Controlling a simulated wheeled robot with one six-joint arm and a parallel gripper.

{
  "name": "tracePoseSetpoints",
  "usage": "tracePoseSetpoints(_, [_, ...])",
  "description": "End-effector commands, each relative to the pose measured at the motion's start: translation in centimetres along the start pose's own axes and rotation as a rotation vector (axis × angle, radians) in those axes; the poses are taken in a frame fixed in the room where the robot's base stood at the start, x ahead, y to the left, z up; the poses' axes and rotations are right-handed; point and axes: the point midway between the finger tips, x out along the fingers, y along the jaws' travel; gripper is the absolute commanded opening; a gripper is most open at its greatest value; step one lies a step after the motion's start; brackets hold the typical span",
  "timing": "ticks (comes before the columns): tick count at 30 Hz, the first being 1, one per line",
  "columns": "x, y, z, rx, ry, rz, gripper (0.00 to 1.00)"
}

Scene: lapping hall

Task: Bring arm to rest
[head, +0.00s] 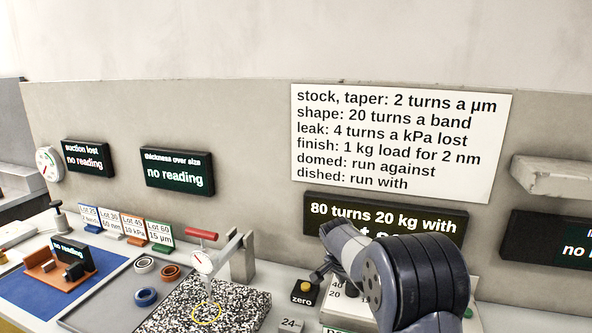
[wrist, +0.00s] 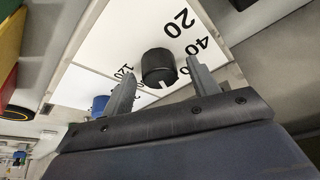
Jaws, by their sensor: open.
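My arm (head: 405,275) reaches over the bench at the lower right in the head view and hides part of a control panel (head: 343,305). My gripper (wrist: 160,72) shows in the wrist view with its two fingers apart and nothing held. A black knob (wrist: 158,67) with a white mark stands on a white dial face (wrist: 110,42) in line with the gap between the fingertips. I cannot tell whether the fingers reach down around it or touch it. In the head view my fingers are hard to make out.
A black-and-white speckled plate (head: 235,308) with a red-handled gauge (head: 203,260) lies left of my arm. A yellow zero button (head: 304,288) is close to the arm. Display signs (head: 385,218) and a grey ledge (head: 550,177) stand behind. A blue knob (wrist: 100,103) is near the left finger.

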Motion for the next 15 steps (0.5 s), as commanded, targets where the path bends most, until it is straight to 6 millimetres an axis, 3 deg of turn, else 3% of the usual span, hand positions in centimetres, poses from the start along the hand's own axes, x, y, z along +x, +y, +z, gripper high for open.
tracePoseSetpoints(15, [-0.12,0.27,-0.10,-0.326,-0.001,-0.135,0.57])
